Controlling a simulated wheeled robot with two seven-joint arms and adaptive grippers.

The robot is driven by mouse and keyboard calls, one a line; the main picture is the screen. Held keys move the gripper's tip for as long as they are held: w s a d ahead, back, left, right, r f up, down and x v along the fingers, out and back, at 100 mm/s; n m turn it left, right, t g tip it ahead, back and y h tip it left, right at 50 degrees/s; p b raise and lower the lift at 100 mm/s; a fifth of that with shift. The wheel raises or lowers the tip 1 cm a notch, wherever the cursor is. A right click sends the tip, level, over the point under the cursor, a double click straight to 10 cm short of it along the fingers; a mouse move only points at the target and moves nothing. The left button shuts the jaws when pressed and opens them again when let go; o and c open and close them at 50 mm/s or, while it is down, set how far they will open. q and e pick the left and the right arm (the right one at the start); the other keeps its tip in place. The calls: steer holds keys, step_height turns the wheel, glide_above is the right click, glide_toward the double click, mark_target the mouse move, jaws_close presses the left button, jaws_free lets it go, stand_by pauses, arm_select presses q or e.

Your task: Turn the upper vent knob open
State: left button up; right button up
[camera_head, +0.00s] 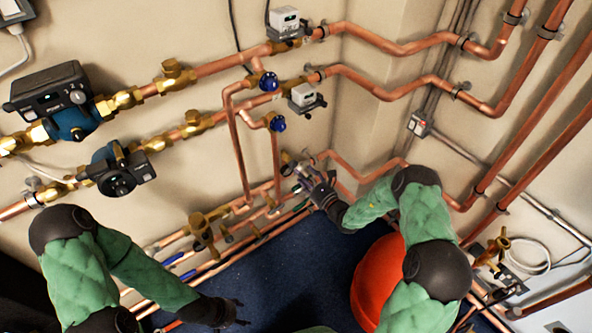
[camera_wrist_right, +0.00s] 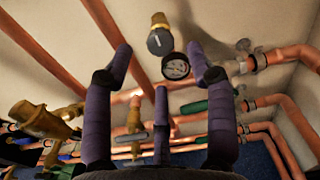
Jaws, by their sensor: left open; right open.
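A dark round knob with a grey face on a brass fitting (camera_wrist_right: 160,40) shows in the right wrist view, beyond and between my fingertips. I take it for the vent knob, though no label confirms this. A small round gauge (camera_wrist_right: 176,66) sits just below it. My right gripper (camera_wrist_right: 160,68) is open, its purple-grey fingers spread either side of the knob and gauge, with no visible contact. In the head view my right gripper (camera_head: 316,182) is at the pipes near the wall corner and partly hides the small fittings there. My left gripper (camera_head: 228,312) is open and empty over the blue floor.
Copper pipes (camera_head: 390,92) run along both walls. Blue-handled valves (camera_head: 268,82) and pumps (camera_head: 68,108) are on the left wall. A brass fitting (camera_head: 203,232) stands on the low pipes. A red-orange rounded object (camera_head: 376,285) is beside my right arm. Blue floor (camera_head: 300,272) lies open between.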

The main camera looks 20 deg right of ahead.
mark_target(295, 165)
steer(key=shift+b+x, duration=0.8)
steer(key=shift+x, duration=1.8)
jaws_close()
